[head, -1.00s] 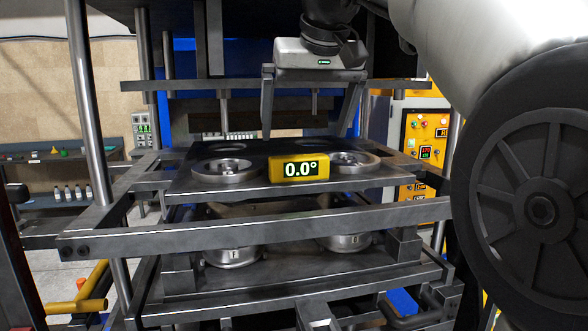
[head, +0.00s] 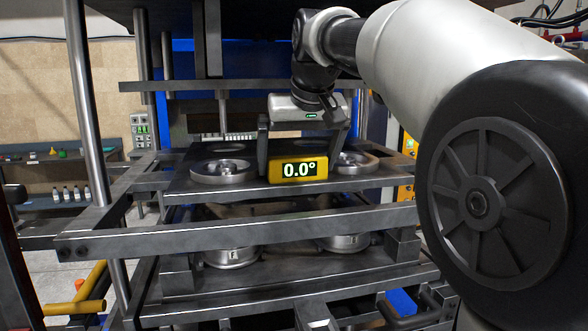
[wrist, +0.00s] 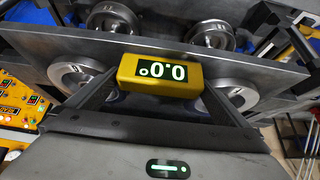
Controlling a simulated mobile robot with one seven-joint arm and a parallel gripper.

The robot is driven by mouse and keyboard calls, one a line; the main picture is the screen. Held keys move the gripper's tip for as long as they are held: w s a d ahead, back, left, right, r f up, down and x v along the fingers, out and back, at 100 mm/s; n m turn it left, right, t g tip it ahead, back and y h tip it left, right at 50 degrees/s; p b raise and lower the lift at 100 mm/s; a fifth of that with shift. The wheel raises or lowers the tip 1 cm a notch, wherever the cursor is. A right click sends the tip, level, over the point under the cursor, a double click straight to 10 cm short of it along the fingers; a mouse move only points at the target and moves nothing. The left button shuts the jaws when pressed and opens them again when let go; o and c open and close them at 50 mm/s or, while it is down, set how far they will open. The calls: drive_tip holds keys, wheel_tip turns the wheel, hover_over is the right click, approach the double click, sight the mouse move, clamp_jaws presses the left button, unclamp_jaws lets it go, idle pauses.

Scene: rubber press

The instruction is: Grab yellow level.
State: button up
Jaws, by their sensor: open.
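The yellow level (head: 298,169) is a small box with a dark display reading 0.0°. It sits at the front of the upper press plate (head: 215,187), between two metal rings. My gripper (head: 302,165) is around the level, with one finger on its left and the other behind or beside its right side. In the wrist view the level (wrist: 160,75) lies between the fingertips of my open gripper (wrist: 160,92), upside down in the picture. Whether a fingertip touches it I cannot tell.
A metal ring (head: 220,171) lies left of the level and another (head: 354,163) lies to its right. A long frame bar (head: 250,233) runs across in front, below the plate. Upright columns (head: 90,110) stand at the left. A yellow control panel shows at the left in the wrist view (wrist: 22,105).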

drive_tip(key=shift+r, duration=0.1)
drive_tip(key=c, duration=1)
